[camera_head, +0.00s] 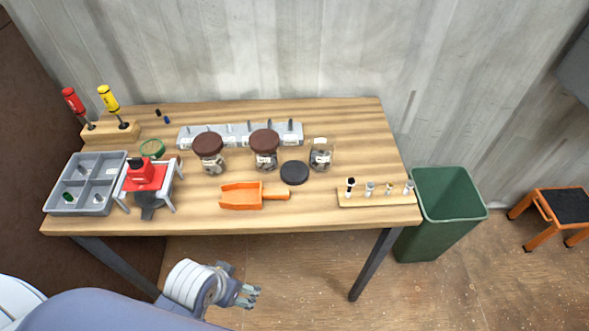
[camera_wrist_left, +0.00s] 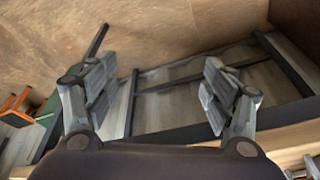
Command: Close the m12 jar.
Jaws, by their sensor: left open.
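Three glass jars stand on the workbench in the head view. The right jar (camera_head: 320,155) has no lid on it, and its top is open. A dark round lid (camera_head: 294,173) lies flat on the bench just left of it. The left jar (camera_head: 211,158) and the middle jar (camera_head: 265,153) wear brown lids. The jar labels are too small to read. My left gripper (camera_head: 248,296) is open and empty, low in front of the bench and well below the jars. Its two fingers stand apart in the left wrist view (camera_wrist_left: 157,75). My right gripper is out of view.
An orange scoop (camera_head: 241,195) lies in front of the jars. A grey rack (camera_head: 290,128) stands behind them. A red clamp device (camera_head: 145,176) and grey divided tray (camera_head: 86,208) are at left, a small-parts board (camera_head: 374,197) at right. A green bin (camera_head: 441,230) stands beside the bench.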

